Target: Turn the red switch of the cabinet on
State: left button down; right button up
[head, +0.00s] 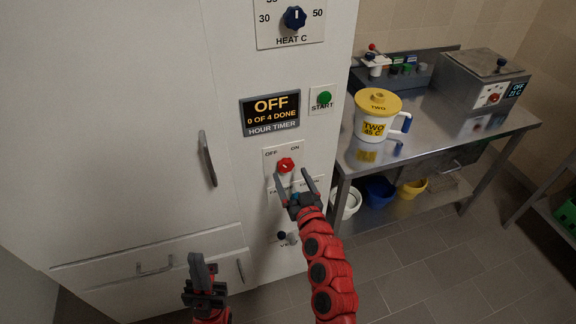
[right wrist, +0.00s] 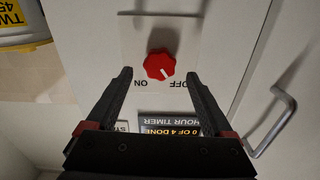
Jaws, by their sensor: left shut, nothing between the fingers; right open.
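The red switch (head: 285,165) is a round knob on a pale plate of the white cabinet (head: 100,130), between the labels OFF and ON. In the right wrist view the red switch (right wrist: 160,66) appears upside down, and its white mark points towards OFF. My right gripper (head: 293,178) is open in front of it. In the right wrist view the fingers of my right gripper (right wrist: 159,75) stand on either side of the knob's line, with no visible contact. My left gripper (head: 199,262) is shut and empty, low in front of the cabinet drawers.
Above the switch are a timer display (head: 270,113) reading OFF, 0 OF 4 DONE, a green START button (head: 324,97) and a blue HEAT dial (head: 295,17). A door handle (head: 207,158) sticks out at left. A steel table (head: 440,127) with a yellow-lidded jug (head: 372,118) stands right.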

aim_at(287, 167)
jog(key=shift+p+x, duration=0.3)
jog(key=shift+x, duration=1.6)
grip_shut()
